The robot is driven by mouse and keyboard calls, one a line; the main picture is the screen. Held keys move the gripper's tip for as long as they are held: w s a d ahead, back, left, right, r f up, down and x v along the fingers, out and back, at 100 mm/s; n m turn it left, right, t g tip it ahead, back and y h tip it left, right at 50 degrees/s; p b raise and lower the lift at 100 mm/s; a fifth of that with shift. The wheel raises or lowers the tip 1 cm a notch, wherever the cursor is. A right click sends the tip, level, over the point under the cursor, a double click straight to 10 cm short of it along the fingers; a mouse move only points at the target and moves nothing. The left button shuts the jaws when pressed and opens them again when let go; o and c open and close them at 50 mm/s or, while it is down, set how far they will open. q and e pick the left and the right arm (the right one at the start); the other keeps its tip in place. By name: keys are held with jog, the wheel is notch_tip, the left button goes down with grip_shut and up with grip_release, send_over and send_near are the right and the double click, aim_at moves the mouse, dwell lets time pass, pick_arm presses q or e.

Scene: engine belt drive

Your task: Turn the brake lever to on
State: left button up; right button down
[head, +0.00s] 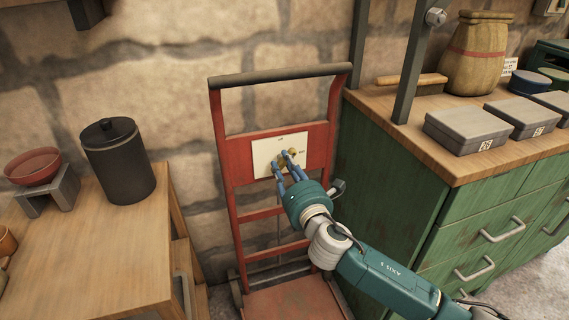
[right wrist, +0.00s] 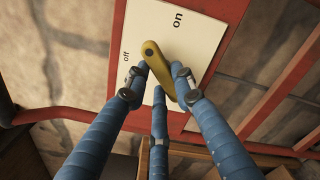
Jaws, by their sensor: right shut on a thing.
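The brake lever (right wrist: 159,65) is a yellow brass bar on a cream plate (right wrist: 178,42) marked "on" and "off". In the right wrist view its round end with a small dark spot lies between the two words, and the bar slants down and right between my fingers. In the head view the plate (head: 266,150) is fixed to a red hand truck, and the lever (head: 293,152) is partly covered by my fingers. My right gripper (head: 283,164) has three blue fingers closed around the bar; they also show in the right wrist view (right wrist: 160,87). My left gripper is out of view.
The red hand truck (head: 323,150) leans against the stone wall. A green cabinet (head: 390,165) with grey boxes (head: 468,131) and a sack (head: 475,60) stands at right. A wooden table (head: 95,240) with a dark canister (head: 120,165) is at left.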

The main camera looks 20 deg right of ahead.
jog(key=m+p, duration=0.1)
jog(key=m, duration=0.5)
jog(key=shift+d+r, duration=0.1)
jog(key=shift+d, duration=0.05)
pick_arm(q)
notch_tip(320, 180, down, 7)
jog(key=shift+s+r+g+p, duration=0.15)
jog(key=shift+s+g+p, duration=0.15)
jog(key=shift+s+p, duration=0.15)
pick_arm(e)
jog(key=shift+d+m, duration=0.1)
jog(key=shift+m, duration=1.3)
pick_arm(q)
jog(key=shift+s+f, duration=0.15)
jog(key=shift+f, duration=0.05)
pick_arm(e)
jog(key=c, duration=1.4)
grip_release()
jog(key=shift+c, duration=0.2)
jog(key=shift+s, duration=0.2)
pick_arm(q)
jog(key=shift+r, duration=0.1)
pick_arm(e)
jog(key=s, duration=1.1)
jog(key=shift+s+d, duration=0.2)
jog(key=shift+s, duration=0.1)
